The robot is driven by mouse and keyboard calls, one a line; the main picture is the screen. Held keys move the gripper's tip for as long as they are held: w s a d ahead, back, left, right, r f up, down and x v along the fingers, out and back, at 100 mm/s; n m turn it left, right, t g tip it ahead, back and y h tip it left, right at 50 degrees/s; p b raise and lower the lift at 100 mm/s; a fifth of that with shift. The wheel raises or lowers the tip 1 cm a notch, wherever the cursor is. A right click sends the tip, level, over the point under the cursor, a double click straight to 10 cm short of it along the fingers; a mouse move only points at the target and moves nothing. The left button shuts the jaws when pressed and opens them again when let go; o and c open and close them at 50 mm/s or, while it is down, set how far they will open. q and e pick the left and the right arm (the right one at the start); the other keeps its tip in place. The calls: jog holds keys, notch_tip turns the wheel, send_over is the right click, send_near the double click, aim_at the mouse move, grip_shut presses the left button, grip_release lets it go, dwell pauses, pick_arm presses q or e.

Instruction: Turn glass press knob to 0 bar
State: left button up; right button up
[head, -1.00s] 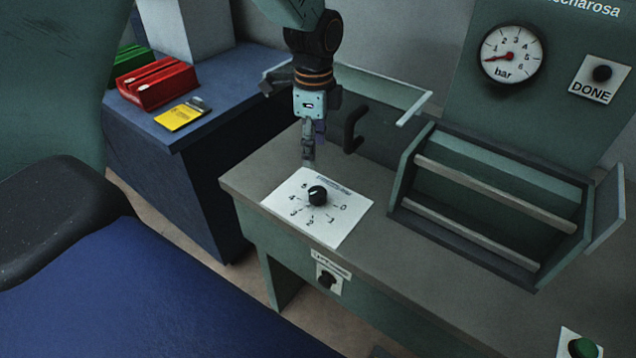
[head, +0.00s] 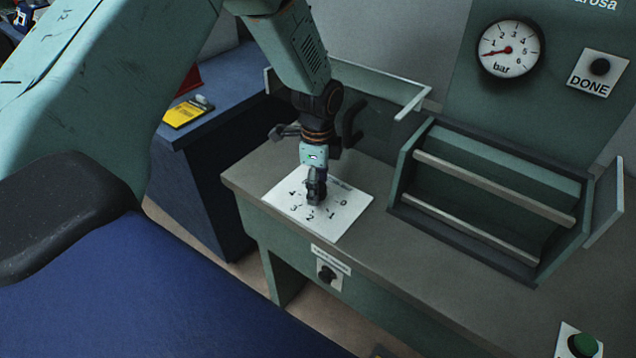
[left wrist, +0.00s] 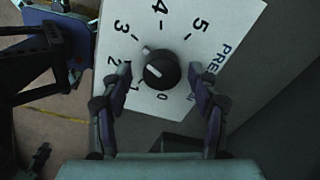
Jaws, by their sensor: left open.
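The black press knob (left wrist: 162,70) sits on a white numbered plate (head: 345,210) on the grey bench. In the left wrist view it has a pale mark on top; I cannot tell exactly which number it points to. My left gripper (head: 317,198) points down over the knob and hides most of it in the head view. In the left wrist view the left gripper (left wrist: 162,80) is open, one finger on each side of the knob, with gaps. The bar gauge (head: 510,48) has its red needle at the low end, pointing left. My right gripper is not in view.
A metal frame with two rails (head: 490,200) stands on the bench to the right. A black handle (head: 352,125) is behind the gripper. A DONE button (head: 599,67) is on the back panel. A green button (head: 584,345) is at lower right.

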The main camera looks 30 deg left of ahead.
pick_arm(q)
jog(key=shift+w+a+f, duration=0.1)
jog(key=shift+a+f, duration=0.1)
jog(key=shift+a, duration=0.1)
jog(key=shift+d+r, duration=0.2)
jog(key=shift+d, duration=0.15)
jog(key=c, duration=0.4)
jog(key=shift+c, duration=0.8)
jog(key=shift+a+f, duration=0.1)
jog(key=shift+a, duration=0.05)
jog(key=c, duration=0.6)
